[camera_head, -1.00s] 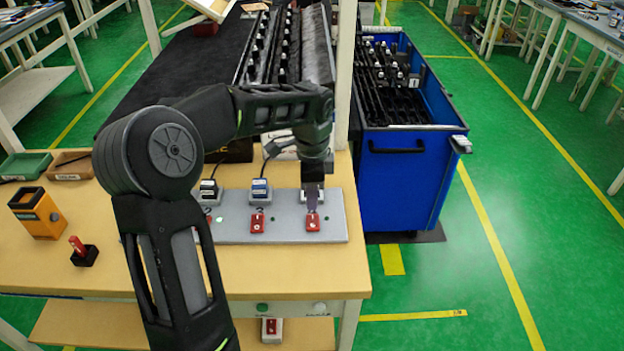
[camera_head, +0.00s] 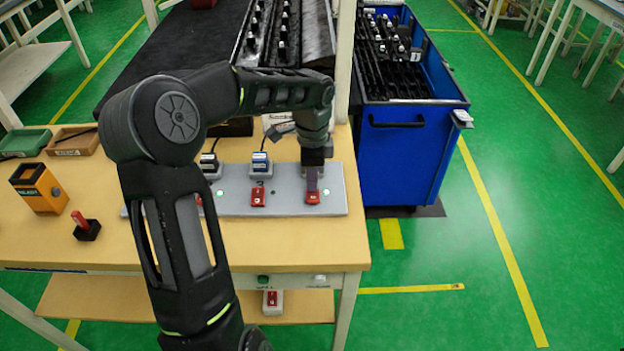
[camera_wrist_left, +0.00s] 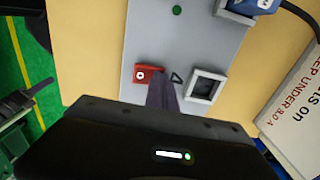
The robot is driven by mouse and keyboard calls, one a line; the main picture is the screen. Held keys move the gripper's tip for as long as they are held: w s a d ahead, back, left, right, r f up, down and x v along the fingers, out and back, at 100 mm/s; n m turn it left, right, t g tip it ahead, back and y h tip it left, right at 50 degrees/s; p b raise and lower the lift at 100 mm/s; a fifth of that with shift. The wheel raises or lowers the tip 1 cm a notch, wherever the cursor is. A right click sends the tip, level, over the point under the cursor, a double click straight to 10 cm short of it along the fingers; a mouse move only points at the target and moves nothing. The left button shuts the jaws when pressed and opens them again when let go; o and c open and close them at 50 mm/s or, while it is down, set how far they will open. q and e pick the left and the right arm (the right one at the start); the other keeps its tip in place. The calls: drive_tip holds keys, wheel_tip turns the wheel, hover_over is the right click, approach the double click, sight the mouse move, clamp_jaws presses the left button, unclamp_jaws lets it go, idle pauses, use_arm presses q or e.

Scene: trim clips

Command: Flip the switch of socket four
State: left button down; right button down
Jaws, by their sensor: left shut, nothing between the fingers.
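A grey socket strip (camera_head: 235,203) lies along the table, with red switches in front of its sockets. My left gripper (camera_head: 312,186) is shut and empty, pointing down at the rightmost red switch (camera_head: 313,198). In the left wrist view the fingertips (camera_wrist_left: 163,88) are at the edge of this red switch (camera_wrist_left: 146,74). They touch or nearly touch it, and cover part of it. A mark that looks like a 4 and an empty square socket (camera_wrist_left: 205,86) sit beside it. My right gripper is out of view.
Plugs sit in other sockets, one of them blue (camera_head: 260,163). An orange box (camera_head: 39,189), a black block with a red peg (camera_head: 86,228) and two trays (camera_head: 25,142) stand at left. A blue cart (camera_head: 408,160) stands beyond the table's right edge.

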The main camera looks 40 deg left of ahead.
use_arm(q)
drive_tip(key=shift+s+d, duration=0.15)
drive_tip(key=shift+s, duration=0.05)
drive_tip(key=shift+s+d+r, duration=0.25)
drive_tip(key=shift+s+d, duration=0.05)
drive_tip(key=shift+s, duration=0.05)
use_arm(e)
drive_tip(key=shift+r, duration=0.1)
